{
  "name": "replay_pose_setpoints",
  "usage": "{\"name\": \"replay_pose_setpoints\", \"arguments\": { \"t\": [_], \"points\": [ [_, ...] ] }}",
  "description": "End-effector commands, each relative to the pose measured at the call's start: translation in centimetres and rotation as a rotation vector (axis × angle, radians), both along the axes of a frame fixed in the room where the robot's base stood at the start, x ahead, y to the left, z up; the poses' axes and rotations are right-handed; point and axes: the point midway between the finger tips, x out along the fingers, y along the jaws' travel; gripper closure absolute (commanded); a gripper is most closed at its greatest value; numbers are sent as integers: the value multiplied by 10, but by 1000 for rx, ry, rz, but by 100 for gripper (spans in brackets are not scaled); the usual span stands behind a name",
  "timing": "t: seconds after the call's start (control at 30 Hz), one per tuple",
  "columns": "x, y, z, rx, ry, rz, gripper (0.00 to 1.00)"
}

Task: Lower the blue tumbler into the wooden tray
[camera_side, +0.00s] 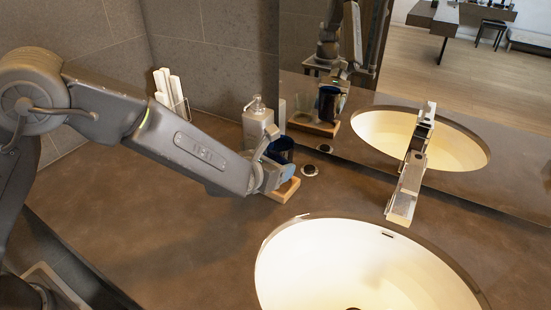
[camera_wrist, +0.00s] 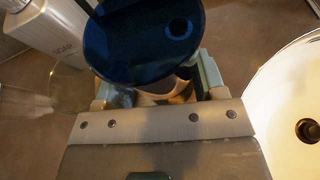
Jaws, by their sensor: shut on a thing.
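The dark blue tumbler (camera_side: 281,148) is upright in the side view, at the far end of my arm. My gripper (camera_side: 272,176) is shut on it, and its fingers hide the tumbler's lower part. In the wrist view the tumbler (camera_wrist: 130,38) fills the space at and beyond the two fingers of my gripper (camera_wrist: 158,88). The small wooden tray (camera_side: 286,191) lies on the counter under the gripper and tumbler. Most of the tray is hidden by my gripper, so I cannot tell whether the tumbler's base touches it.
A soap bottle (camera_side: 257,118) stands close behind the tumbler; it also shows in the wrist view (camera_wrist: 58,30). A holder with white sticks (camera_side: 170,90) is at the back left. The basin (camera_side: 350,255), faucet (camera_side: 408,180) and mirror are to the right. The front counter is clear.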

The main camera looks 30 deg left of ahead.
Motion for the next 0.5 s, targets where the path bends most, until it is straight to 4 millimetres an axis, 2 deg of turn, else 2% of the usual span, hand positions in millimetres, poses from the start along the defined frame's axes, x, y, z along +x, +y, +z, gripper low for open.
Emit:
{"name": "replay_pose_setpoints", "arguments": {
  "t": [0.5],
  "points": [
    [0,0,-28,2,-1,-1,67]
  ]
}}
